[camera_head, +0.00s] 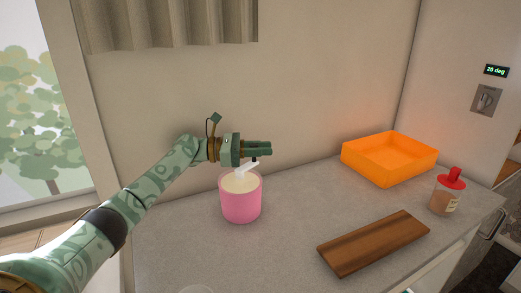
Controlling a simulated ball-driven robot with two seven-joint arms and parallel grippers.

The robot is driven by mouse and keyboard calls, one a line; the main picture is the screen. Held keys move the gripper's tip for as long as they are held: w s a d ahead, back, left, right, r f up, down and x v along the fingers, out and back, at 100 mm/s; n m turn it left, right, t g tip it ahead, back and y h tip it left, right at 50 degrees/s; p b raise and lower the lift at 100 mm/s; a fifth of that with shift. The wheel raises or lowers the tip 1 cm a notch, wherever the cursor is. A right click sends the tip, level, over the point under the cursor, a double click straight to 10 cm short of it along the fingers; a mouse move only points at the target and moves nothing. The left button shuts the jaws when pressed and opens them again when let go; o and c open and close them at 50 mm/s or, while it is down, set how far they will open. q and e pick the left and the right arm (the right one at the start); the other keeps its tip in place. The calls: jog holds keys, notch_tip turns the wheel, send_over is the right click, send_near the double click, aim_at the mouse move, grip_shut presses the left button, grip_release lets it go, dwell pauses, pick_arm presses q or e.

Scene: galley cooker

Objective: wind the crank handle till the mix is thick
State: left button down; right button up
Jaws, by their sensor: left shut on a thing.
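A pink pot (241,204) stands on the grey counter, holding a pale cream mix (238,184). A white crank handle (247,168) rises at a slant from the pot, with a small dark knob at its upper end. My left gripper (258,150) is over the pot, its dark green fingers pointing right. It is shut on the crank handle near its top; the fingers partly hide the grip. How thick the mix is cannot be told. My right gripper is not in view.
An orange tray (378,177) sits at the back right of the counter (290,210). A wooden board (374,243) lies at front right, and a red-capped jar (446,195) stands near the right edge. A wall display (496,71) reads 20 deg. The counter between pot and board is clear.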

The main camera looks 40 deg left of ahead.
pick_arm(q)
jog(key=c, duration=1.2)
grip_release()
jog(key=shift+d, duration=0.1)
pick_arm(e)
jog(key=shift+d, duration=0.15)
pick_arm(q)
jog(key=shift+r, duration=0.1)
jog(key=s+d+r+p, duration=0.7)
jog(key=s+r, duration=0.4)
jog(key=r, duration=0.1)
jog(key=shift+s+d+r, duration=0.3)
jog(key=shift+s+r, duration=0.05)
jog(key=shift+s, duration=0.05)
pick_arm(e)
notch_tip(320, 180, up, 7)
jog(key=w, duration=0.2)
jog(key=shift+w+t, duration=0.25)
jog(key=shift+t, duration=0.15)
pick_arm(q)
jog(key=shift+c, duration=0.3)
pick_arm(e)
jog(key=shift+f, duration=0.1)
